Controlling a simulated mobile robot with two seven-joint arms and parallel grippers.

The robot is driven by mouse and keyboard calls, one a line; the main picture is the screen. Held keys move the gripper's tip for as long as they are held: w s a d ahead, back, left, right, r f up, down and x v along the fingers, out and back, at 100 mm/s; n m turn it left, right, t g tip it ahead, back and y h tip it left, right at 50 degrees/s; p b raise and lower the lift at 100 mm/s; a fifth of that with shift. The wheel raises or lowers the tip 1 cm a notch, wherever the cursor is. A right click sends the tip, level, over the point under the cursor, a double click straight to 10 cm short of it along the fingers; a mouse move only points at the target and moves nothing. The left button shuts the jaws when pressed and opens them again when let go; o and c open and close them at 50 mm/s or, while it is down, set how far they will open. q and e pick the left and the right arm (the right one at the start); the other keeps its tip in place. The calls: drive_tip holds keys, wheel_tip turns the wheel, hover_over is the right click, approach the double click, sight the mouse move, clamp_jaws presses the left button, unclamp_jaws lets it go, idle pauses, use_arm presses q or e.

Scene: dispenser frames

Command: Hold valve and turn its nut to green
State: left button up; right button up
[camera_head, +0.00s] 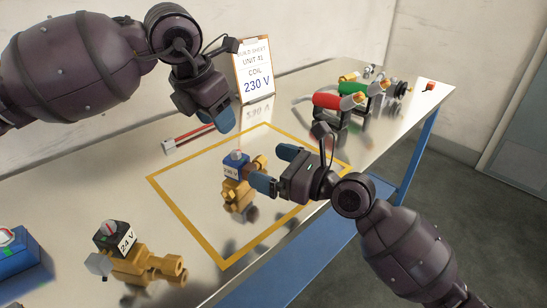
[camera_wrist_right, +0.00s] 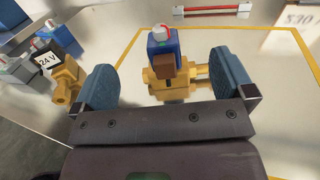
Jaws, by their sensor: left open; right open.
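A brass valve (camera_head: 238,193) with a blue coil (camera_head: 237,167) labelled 230 V stands inside the yellow outline on the table. Its nut (camera_head: 237,154) on top looks pale with a red mark; the wrist view also shows the nut (camera_wrist_right: 160,31) with red and a bit of green. My right gripper (camera_head: 275,168) is open just right of the valve. In the right wrist view the valve's brass body (camera_wrist_right: 170,85) shows between and beyond the open fingers; contact cannot be told. My left gripper (camera_head: 208,113) is open and empty, above and behind the valve.
A 24 V valve (camera_head: 140,262) stands at front left, beside a blue unit (camera_head: 14,253) at the edge. A sign (camera_head: 255,70) reads coil 230 V. A red-and-white bar (camera_head: 188,138) lies behind the outline. Red (camera_head: 332,101) and green (camera_head: 355,88) tools stand at right.

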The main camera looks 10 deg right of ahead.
sight(245, 176)
wheel_tip(245, 176, down, 6)
drive_tip(key=shift+r, duration=0.15)
drive_tip(key=x, duration=0.5)
drive_tip(key=shift+w+a, duration=0.25)
drive_tip(key=shift+a, duration=0.05)
drive_tip(key=shift+x, duration=0.85)
drive_tip(key=c, duration=1.2)
drive_tip(key=shift+c, duration=0.2)
